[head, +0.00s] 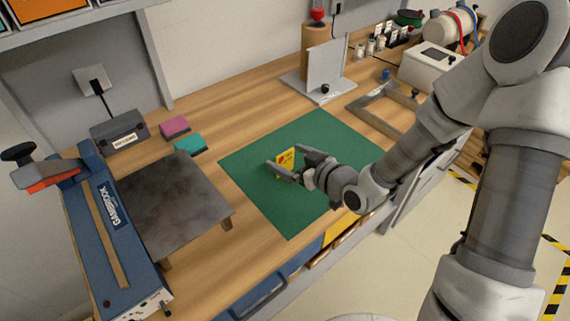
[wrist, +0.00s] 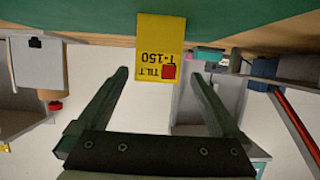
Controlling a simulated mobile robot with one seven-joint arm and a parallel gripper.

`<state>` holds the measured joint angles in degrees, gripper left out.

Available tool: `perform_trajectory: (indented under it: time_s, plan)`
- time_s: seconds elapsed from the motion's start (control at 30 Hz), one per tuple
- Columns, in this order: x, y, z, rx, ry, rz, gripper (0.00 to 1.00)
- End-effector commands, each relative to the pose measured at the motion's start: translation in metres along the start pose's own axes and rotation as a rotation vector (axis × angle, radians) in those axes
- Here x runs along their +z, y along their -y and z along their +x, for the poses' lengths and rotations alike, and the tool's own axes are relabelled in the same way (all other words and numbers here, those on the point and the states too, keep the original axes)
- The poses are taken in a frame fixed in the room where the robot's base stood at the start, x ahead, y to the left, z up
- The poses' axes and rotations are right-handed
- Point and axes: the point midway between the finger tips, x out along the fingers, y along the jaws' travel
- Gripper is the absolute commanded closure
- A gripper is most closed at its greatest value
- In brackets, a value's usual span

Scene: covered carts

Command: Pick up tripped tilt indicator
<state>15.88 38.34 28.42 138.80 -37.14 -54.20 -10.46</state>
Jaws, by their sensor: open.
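The tilt indicator (head: 286,161) is a small yellow tag with a red mark, standing on the green mat (head: 258,200) in the head view. In the wrist view the indicator (wrist: 160,50) appears upside down, reading "TILT T-150", with a red square in one corner. My gripper (head: 284,160) is open, low over the mat, with its fingers on either side of the indicator. In the wrist view my gripper (wrist: 160,80) shows a gap between each finger and the yellow tag.
A dark plate (head: 170,215) and a blue sealer (head: 115,235) stand at left. Pink (head: 174,126) and teal (head: 189,144) blocks lie behind the mat. A metal frame (head: 388,106) and a stand with a grey plate (head: 325,68) are at the back right.

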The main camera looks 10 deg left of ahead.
Motion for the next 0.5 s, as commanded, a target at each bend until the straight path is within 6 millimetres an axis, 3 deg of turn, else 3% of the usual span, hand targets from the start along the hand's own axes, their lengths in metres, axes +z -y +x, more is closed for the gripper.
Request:
perform_trajectory:
  time_s: [0.33, 0.5]
  plan:
    - [0.001, -0.003, 0.043, -0.003, 0.0, 0.0, 0.0]
    - [0.001, -0.004, 0.053, 0.0, 0.001, 0.0, 0.0]
